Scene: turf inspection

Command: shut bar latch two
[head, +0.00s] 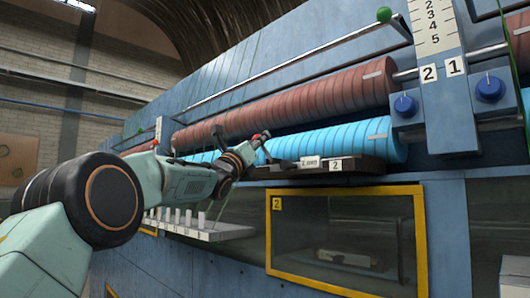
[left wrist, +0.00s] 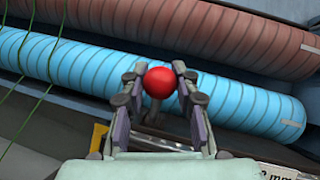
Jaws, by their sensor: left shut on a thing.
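A dark bar latch (head: 368,165) with a white label "2" sits on the blue machine face, just under the light-blue roll. My left gripper (head: 255,148) is at the left end of this latch. In the left wrist view, a round red knob (left wrist: 159,82) sits between the fingertips of the left gripper (left wrist: 157,88), with the fingers closed around it. The fingers partly hide the stem below the knob. My right gripper is in neither view.
The light-blue roll (head: 370,141) and a red-brown roll (head: 330,96) lie behind and above. A yellow-framed window marked 2 (head: 422,240) is below. Blue knobs (head: 490,88) and a numbered scale (head: 432,25) stand at right. A ledge with white pegs (head: 228,232) is below my arm.

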